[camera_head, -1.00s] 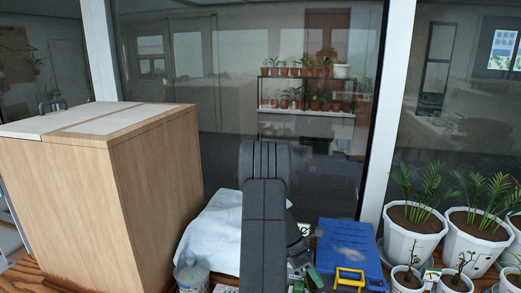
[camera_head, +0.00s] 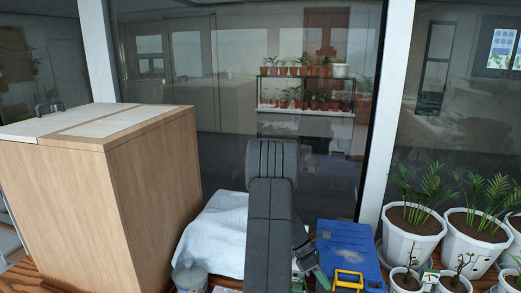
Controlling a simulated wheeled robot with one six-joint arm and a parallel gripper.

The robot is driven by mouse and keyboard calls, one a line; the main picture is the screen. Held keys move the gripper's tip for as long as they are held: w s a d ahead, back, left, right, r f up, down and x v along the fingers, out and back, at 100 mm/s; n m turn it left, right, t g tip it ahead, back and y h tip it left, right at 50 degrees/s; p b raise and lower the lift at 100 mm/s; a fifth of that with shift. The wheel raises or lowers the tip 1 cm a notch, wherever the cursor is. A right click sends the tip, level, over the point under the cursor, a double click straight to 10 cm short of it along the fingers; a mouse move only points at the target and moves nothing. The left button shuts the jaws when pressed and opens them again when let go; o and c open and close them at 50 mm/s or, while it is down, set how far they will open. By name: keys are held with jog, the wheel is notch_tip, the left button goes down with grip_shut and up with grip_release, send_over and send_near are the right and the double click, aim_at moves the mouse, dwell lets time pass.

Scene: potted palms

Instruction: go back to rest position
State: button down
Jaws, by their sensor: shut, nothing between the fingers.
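My arm stands upright in the middle of the view, its dark grey links seen from behind. A wrist part of it shows at the right of the upper link, near the blue toolbox (camera_head: 345,250). The fingers of my gripper do not show; they are hidden behind the arm or below the picture edge.
A large wooden cabinet (camera_head: 150,190) stands close at left. A white cloth (camera_head: 215,235) and a jar (camera_head: 190,278) lie between it and my arm. White-potted palms (camera_head: 410,232) stand at right. A glass wall is behind, with a plant shelf (camera_head: 305,110) beyond.

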jog(key=w+a+b, duration=0.3)
jog(key=w+a, duration=0.3)
jog(key=w, duration=0.2)
jog(key=s+d+p, duration=0.3)
jog(key=s+d, duration=0.3)
jog(key=s, duration=0.2)
jog(key=s+f+b, duration=0.4)
jog(key=f, duration=0.3)
jog(key=shift+f+b, duration=0.3)
jog(key=shift+f, duration=0.05)
